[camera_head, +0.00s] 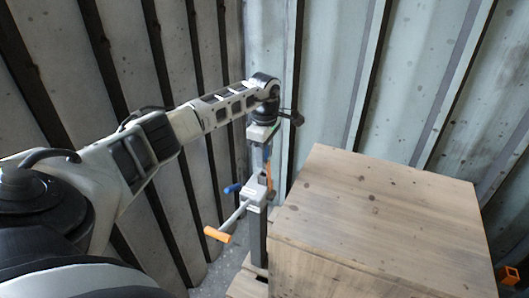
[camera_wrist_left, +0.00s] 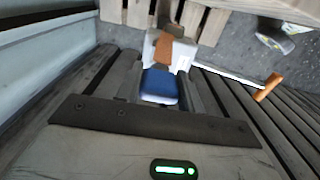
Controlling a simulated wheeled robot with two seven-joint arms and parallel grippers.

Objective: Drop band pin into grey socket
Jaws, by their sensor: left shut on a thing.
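My left gripper (camera_head: 266,148) points down above a post. In the left wrist view its fingers (camera_wrist_left: 163,88) are shut on a blue-topped piece, which I take to be the band pin (camera_wrist_left: 159,86). An orange-brown strip (camera_wrist_left: 178,50) shows just beyond the blue part; I cannot tell whether it belongs to the pin. The light grey block on the post, seemingly the grey socket (camera_head: 255,192), lies right below the gripper. It also shows pale behind the pin in the wrist view (camera_wrist_left: 152,48). The socket's opening and the pin's lower end are hidden. My right gripper is not in view.
A crank with an orange handle (camera_head: 217,234) sticks out left of the post, with a blue knob (camera_head: 233,188) above it. A large wooden box (camera_head: 375,205) stands close on the right. Ribbed metal walls (camera_head: 400,60) close in behind. A small orange object (camera_head: 509,275) lies far right.

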